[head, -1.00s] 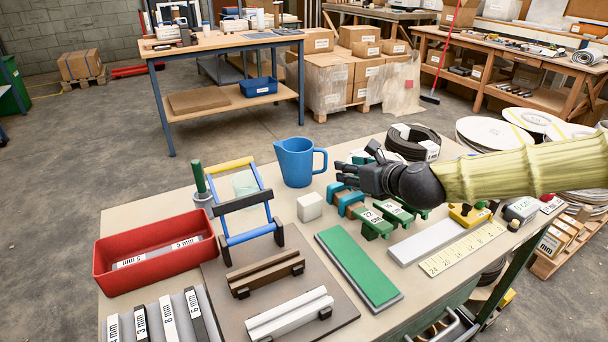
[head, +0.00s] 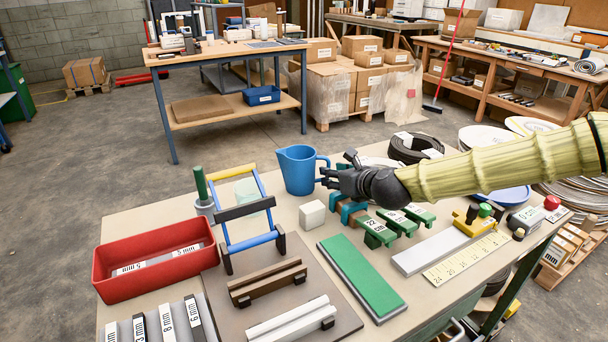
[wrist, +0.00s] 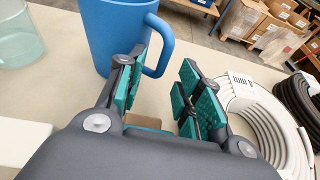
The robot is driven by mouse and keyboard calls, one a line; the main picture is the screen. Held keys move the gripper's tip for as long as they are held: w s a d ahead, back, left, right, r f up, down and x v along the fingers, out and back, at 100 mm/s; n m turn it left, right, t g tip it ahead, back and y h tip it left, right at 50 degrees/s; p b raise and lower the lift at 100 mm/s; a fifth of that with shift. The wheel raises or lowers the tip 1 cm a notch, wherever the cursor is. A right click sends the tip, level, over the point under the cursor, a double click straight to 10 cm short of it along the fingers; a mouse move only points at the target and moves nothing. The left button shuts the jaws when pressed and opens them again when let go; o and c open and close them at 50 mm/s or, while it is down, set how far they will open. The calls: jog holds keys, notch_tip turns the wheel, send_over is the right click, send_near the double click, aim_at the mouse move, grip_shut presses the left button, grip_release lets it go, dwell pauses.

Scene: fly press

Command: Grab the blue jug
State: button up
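The blue jug (head: 297,171) stands upright near the back edge of the workbench, its handle facing right towards my gripper. It also shows at the top of the wrist view (wrist: 108,35), with its handle (wrist: 164,48) ahead of and between my fingers. My gripper (head: 326,177) is at the handle side of the jug, coming from the right. In the wrist view my gripper (wrist: 160,90) is open, its teal-padded fingers apart on either side of the handle's line. The handle does not look clamped. Whether the left finger touches the jug cannot be told.
A white block (head: 312,214) and teal-and-brown pieces (head: 350,212) stand just in front of the jug. Green clamps (head: 379,232) lie nearer. A clear cup (wrist: 20,35) is left of the jug. A white coil (wrist: 262,115) and a black coil (head: 414,148) lie right.

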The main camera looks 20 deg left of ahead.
jog(key=shift+x, duration=1)
jog(key=shift+c, duration=0.3)
grip_shut()
jog(key=shift+r, duration=0.2)
